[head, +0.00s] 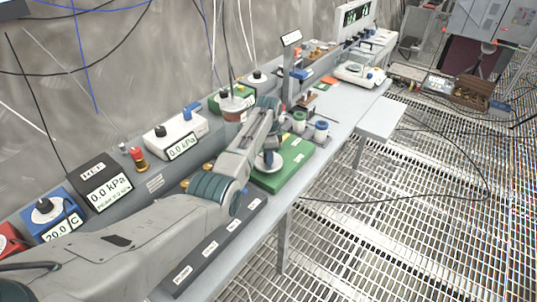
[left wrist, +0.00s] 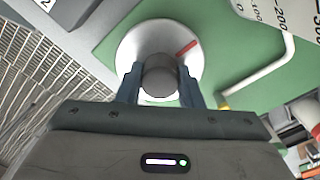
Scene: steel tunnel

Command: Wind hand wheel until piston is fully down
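The hand wheel (left wrist: 135,42) is a white disc with a red mark and a grey knob (left wrist: 160,78). It lies on a green base (left wrist: 100,68). In the head view the wheel (head: 268,161) is partly hidden by my left arm, on the green base (head: 290,171). My left gripper (left wrist: 161,84) has its two blue fingers closed on either side of the knob. A clear cylinder with a reddish-brown part (head: 233,109) stands behind my arm; I cannot tell how low its piston is. My right gripper is in neither view.
A white gauge box (head: 175,138) and a black gauge (head: 101,187), reading 0.0 kPa, stand along the wall. A white plate with numbers (left wrist: 275,12) and a white tube (left wrist: 268,75) lie close to the gripper.

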